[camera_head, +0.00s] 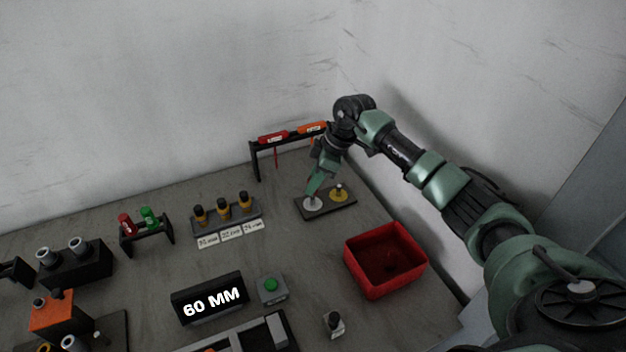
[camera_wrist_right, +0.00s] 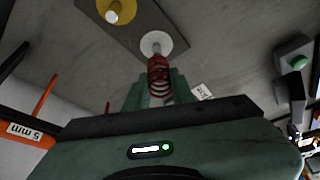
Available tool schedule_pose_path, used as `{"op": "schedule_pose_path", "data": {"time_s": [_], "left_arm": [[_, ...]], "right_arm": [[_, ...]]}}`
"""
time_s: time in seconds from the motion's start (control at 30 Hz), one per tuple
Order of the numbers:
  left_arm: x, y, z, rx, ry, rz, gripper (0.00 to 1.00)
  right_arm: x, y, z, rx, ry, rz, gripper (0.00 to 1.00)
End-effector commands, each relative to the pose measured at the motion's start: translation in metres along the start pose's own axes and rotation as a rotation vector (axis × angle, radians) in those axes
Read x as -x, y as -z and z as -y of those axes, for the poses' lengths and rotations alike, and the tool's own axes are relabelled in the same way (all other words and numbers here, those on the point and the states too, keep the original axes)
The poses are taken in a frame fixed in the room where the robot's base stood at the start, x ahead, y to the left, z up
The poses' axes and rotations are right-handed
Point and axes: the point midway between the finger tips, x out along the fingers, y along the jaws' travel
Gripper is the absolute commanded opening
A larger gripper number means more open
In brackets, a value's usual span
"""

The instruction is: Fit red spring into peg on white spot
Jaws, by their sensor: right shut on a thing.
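The red spring (camera_wrist_right: 159,78) is between the fingers of my right gripper (camera_wrist_right: 152,96) in the right wrist view. The gripper is shut on it. The spring's far end is close to the peg on the white spot (camera_wrist_right: 157,44); I cannot tell whether the spring is around the peg. In the head view my right gripper (camera_head: 312,192) points down at the white spot (camera_head: 315,206), and its fingers hide the spring. The white spot lies on a dark plate (camera_head: 344,208) beside a yellow spot (camera_head: 339,195) with its own peg. My left gripper is not in view.
A rack with red and orange tools (camera_head: 256,160) stands behind the plate. A red bin (camera_head: 386,260) stands in front of it. A holder with several orange-black parts (camera_head: 226,213) is to the left. A "60 MM" display (camera_head: 209,299) and green button box (camera_head: 271,289) are nearer.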

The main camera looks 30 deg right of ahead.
Motion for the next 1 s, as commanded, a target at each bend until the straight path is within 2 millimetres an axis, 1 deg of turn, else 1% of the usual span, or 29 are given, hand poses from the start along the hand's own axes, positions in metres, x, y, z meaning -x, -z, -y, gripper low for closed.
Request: {"op": "schedule_pose_path", "data": {"time_s": [1.0], "left_arm": [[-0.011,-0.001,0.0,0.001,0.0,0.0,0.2]], "right_arm": [[-0.024,-0.01,0.0,0.0,0.0,0.0,0.0]]}}
